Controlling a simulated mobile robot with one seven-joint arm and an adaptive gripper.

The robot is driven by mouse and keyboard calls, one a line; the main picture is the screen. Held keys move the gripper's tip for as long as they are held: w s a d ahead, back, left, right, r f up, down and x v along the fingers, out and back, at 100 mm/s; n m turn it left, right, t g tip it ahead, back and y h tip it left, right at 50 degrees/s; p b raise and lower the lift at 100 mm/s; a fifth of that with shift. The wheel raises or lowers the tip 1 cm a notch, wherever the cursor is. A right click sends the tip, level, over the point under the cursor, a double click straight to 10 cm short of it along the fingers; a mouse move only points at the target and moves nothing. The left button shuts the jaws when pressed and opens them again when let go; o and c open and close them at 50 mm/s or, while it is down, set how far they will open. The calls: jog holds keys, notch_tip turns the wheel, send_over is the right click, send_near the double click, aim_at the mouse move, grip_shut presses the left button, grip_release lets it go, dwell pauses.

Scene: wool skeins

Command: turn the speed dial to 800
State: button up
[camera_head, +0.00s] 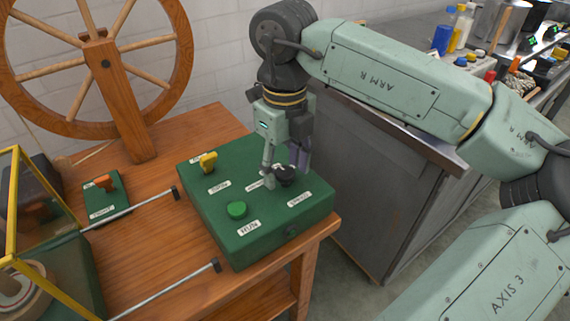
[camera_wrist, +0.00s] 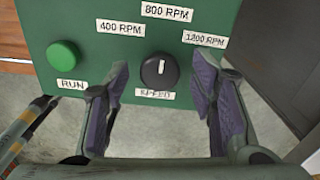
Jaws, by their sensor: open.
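The black speed dial (camera_wrist: 160,74) sits on the green control box (camera_head: 215,238). In the wrist view its white pointer mark points almost straight up, toward the 800 RPM label (camera_wrist: 167,12). The 400 RPM label (camera_wrist: 121,27) is at its upper left and the 1200 RPM label (camera_wrist: 205,39) at its upper right. My gripper (camera_wrist: 161,66) is open, with one finger on each side of the dial and a visible gap to each. In the head view my gripper (camera_head: 285,175) is low over the box, and the dial (camera_head: 286,176) shows between the fingers.
A green RUN button (camera_head: 237,209) and a yellow switch (camera_head: 208,162) are on the same box. A small green panel with an orange switch (camera_head: 106,183) lies to the left on the wooden table (camera_head: 160,255). A spinning wheel (camera_head: 180,60) stands behind.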

aim_at(285, 171)
notch_tip(285, 171, up, 12)
dwell(0.5)
